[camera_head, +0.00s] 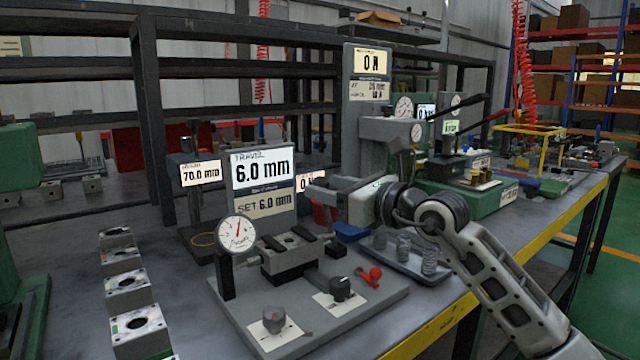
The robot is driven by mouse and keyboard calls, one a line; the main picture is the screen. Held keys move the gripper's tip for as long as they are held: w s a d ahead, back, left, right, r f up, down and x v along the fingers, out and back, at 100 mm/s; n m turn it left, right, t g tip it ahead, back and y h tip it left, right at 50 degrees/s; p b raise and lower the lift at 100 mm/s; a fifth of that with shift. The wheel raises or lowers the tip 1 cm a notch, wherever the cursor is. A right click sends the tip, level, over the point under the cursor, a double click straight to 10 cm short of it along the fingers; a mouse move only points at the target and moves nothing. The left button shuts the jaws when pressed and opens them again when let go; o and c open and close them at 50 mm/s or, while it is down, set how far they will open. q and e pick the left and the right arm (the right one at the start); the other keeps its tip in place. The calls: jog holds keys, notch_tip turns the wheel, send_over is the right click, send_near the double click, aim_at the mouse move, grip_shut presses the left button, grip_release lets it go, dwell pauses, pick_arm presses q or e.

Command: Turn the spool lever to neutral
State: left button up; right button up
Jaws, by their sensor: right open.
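My right gripper (318,205) comes in from the right, above and behind the block, fingers pointing left. It is open and apart from the red-knobbed lever. My left gripper is out of view.
A round dial gauge (237,233) stands at the plate's left. The travel display (263,170) behind reads 6.0 mm, set 6.0 mm. A tray with springs (404,250) lies under my right arm. Several square blocks (127,290) line the left.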

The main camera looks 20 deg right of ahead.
jog(key=shift+x, duration=1.35)
grip_shut()
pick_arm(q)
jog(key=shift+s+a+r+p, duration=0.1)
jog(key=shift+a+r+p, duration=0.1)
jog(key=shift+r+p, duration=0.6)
pick_arm(e)
jog(key=d+m, duration=0.1)
jog(key=w+d+m, duration=0.1)
jog(key=d+m, duration=0.1)
jog(key=shift+w+d+r+t, duration=0.15)
jog(key=shift+d+r+t, duration=0.05)
jog(key=shift+d+t, duration=0.1)
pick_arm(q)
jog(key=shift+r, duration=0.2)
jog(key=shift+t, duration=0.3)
pick_arm(e)
grip_release()
